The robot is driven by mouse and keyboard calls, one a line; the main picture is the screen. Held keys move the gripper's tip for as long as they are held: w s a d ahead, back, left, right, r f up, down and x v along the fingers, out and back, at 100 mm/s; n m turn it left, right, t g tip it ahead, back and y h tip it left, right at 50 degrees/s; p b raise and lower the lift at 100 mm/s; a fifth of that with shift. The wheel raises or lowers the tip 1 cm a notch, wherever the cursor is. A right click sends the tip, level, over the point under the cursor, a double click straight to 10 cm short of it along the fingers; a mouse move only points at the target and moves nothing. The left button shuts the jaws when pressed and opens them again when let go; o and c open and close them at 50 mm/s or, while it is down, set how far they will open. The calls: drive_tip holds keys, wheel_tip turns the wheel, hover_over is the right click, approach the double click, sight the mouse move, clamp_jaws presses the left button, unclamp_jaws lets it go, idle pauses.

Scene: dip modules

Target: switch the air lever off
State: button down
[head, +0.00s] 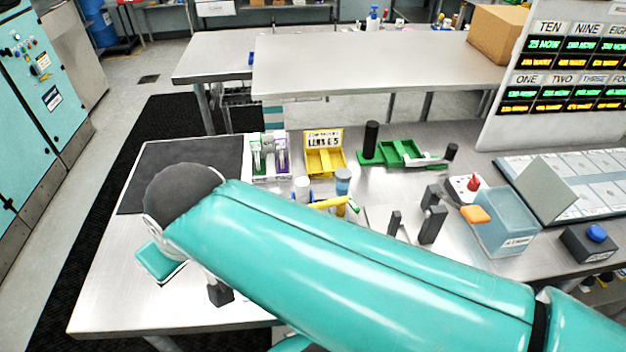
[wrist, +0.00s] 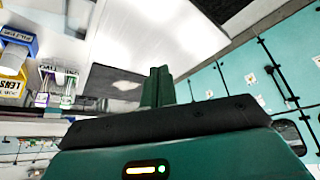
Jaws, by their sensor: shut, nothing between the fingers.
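A yellow lever-like handle (head: 332,204) with blue parts beside it shows just behind my arm in the head view. I take it to be the air lever, but its label cannot be read and my arm hides part of its surroundings. In the wrist view my gripper (wrist: 158,88) has its green fingers together with nothing between them. The lever cannot be made out in that view. In the head view my arm reaches across the table to the left, and the fingers cannot be made out. My gripper is apart from the lever, off to its left.
A yellow lens bin (head: 325,162), a green fixture (head: 401,153) and a tube rack (head: 269,160) stand behind my arm. Dark upright posts (head: 432,222) and a clear blue box (head: 507,236) stand at right. A dark mat (head: 150,160) at left has free room.

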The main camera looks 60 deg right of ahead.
drive_tip(key=s+d+r+m+g+y, duration=0.1)
drive_tip(key=d+r+m+g, duration=0.2)
drive_tip(key=d, duration=1.1)
drive_tip(key=s+d+r+m+g, duration=0.1)
drive_tip(key=d+r+m+g, duration=0.3)
drive_tip(key=d, duration=1)
drive_tip(key=shift+s+d+m+g+y, duration=0.2)
drive_tip(key=shift+d+m+g+y, duration=0.1)
drive_tip(key=shift+m+g+y, duration=0.15)
drive_tip(key=shift+f, duration=0.1)
